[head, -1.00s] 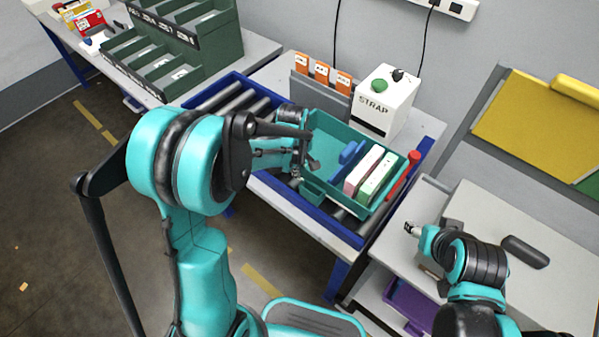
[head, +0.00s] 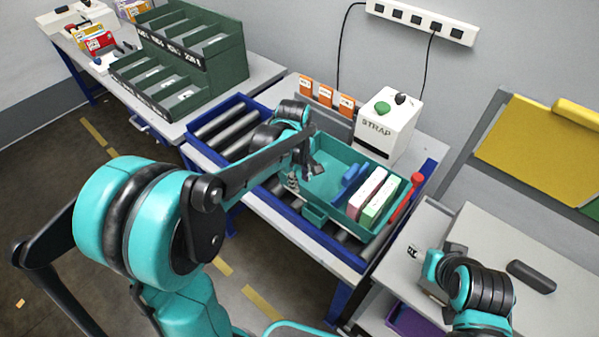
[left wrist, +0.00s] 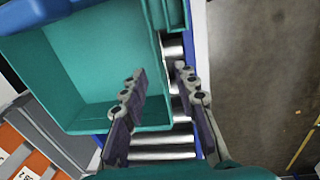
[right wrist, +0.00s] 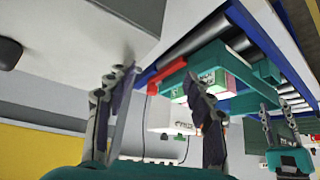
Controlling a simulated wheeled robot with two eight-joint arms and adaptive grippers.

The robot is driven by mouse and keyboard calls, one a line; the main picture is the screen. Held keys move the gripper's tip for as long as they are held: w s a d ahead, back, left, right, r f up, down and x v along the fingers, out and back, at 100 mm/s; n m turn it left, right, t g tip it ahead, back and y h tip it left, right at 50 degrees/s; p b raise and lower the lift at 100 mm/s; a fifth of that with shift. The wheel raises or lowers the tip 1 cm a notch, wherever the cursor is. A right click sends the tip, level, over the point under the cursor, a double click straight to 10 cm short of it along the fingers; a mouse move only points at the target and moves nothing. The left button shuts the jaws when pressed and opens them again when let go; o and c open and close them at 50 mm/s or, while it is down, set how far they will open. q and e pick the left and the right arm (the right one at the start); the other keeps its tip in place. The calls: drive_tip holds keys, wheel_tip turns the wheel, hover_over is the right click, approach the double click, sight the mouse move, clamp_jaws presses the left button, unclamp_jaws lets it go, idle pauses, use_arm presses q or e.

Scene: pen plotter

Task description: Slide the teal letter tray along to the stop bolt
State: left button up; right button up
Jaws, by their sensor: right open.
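The teal letter tray (head: 333,164) sits on the roller conveyor, with its right end close beside the red stop bolt (head: 404,199). I cannot tell whether they touch. The tray holds a blue piece (head: 351,178), a pink-white block (head: 366,193) and a green-white block (head: 381,202). My left gripper (head: 305,180) is at the tray's left part; in the left wrist view (left wrist: 160,72) its fingers are apart, one over the tray's corner, the other over the rollers. My right gripper (head: 412,250) is open and empty above the grey side table; the bolt also shows in the right wrist view (right wrist: 168,73).
The conveyor has blue rails (head: 322,240) and bare rollers (head: 222,122) to the left. A white STRAP box (head: 388,125) and orange-tagged holders (head: 325,95) stand behind the tray. A green sorter (head: 190,55) is at the back left. A dark handle-like piece (head: 531,276) lies at right.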

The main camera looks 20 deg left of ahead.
use_arm(q)
wheel_tip(320, 180, up, 4)
drive_tip(key=shift+s+a+f, duration=0.1)
drive_tip(key=shift+s, duration=0.05)
drive_tip(key=shift+s, duration=0.1)
idle(0.5)
